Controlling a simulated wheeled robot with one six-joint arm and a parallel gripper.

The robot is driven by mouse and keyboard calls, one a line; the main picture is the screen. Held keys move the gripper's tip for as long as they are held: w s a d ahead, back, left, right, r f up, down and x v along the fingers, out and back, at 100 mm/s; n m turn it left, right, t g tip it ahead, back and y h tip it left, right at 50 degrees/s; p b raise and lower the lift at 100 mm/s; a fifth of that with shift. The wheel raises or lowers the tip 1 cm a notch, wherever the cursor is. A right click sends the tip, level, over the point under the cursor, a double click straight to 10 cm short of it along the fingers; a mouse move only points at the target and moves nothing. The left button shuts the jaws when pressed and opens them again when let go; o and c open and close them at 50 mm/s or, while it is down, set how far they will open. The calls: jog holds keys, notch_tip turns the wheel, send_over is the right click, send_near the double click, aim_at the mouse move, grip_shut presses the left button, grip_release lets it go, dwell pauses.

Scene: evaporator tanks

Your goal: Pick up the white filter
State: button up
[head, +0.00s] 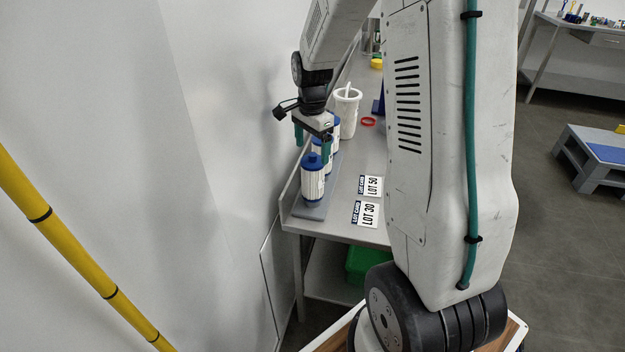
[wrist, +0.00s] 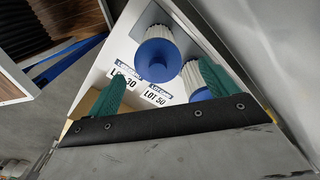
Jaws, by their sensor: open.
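Several white pleated filters with blue caps stand upright in a row on a grey strip (head: 316,208) along the table's left side. The nearest filter (head: 312,184) is clear in the head view; those behind it are partly hidden by my gripper. In the wrist view one filter (wrist: 159,16) and its blue cap show ahead of the fingers, and another filter (wrist: 191,73) is beside the right finger. A white basket-like container (head: 346,115) with a handle stands farther back. My gripper (head: 312,144) has green fingers, open and empty, above the row; it also shows in the wrist view (wrist: 160,88).
The table (head: 341,200) stands close to the wall. Two lot cards, LOT 50 (head: 370,187) and LOT 30 (head: 367,214), lie right of the filters. A red ring (head: 368,122) lies beside the white container. A green bin (head: 357,263) sits below. A yellow pole (head: 75,245) slants at left.

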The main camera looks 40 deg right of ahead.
aim_at(313, 179)
notch_tip(313, 179, down, 6)
jog(key=shift+s+r, duration=0.15)
jog(key=shift+r, duration=0.1)
jog(key=c, duration=1.5)
